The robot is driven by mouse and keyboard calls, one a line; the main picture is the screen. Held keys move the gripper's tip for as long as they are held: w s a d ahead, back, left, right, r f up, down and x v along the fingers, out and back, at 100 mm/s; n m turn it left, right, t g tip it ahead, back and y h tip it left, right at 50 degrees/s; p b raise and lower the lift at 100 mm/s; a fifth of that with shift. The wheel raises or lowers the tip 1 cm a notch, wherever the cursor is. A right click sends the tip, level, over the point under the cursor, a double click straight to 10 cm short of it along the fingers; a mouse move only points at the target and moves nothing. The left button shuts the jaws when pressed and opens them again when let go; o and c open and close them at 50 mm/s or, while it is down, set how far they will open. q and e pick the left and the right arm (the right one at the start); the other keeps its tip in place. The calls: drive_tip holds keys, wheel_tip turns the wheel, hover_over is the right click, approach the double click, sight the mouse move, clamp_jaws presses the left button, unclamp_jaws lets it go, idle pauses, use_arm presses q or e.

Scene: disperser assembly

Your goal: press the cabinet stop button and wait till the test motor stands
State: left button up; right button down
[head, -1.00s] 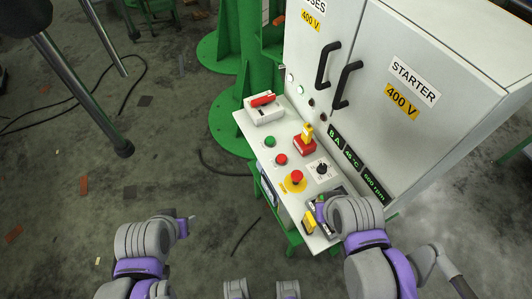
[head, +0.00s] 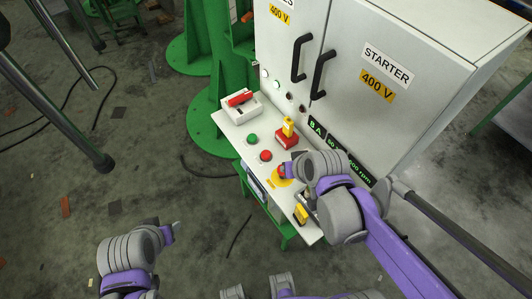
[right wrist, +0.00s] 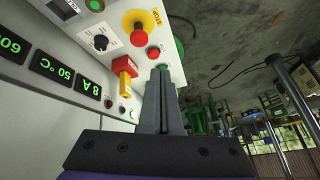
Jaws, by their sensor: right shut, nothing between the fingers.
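The red stop button (head: 265,156) sits on the sloping white panel beside a green button (head: 252,139). In the right wrist view the red button (right wrist: 153,52) lies just beyond the fingertips of my right gripper (right wrist: 161,72); whether they touch is unclear. The fingers are shut and empty. In the head view my right gripper (head: 289,169) is over the panel, partly covering the red mushroom button on its yellow disc (head: 276,183). My left gripper (head: 170,231) is away from the panel at lower left; its jaws are unclear. I cannot identify the test motor.
The cabinet (head: 345,75) with black handles stands behind the panel. A red-and-yellow switch (right wrist: 124,74) and black knob (right wrist: 100,42) stand near the buttons.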

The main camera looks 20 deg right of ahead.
drive_tip(key=w+f+m+t+y, duration=0.1)
drive_tip(key=w+f+m+y, duration=0.15)
drive_tip(key=w, duration=0.85)
drive_tip(key=t, duration=0.1)
hover_over(267, 156)
wheel_tip(267, 156, down, 5)
drive_tip(key=shift+s+d+f, duration=0.1)
wheel_tip(267, 156, down, 8)
drive_tip(key=b, duration=0.4)
drive_tip(key=shift+b, duration=0.3)
drive_tip(key=shift+f+b, duration=0.4)
drive_tip(key=shift+b, duration=0.05)
drive_tip(key=shift+f, duration=0.1)
idle(0.5)
drive_tip(key=shift+f+b, duration=0.3)
drive_tip(key=shift+b, duration=0.15)
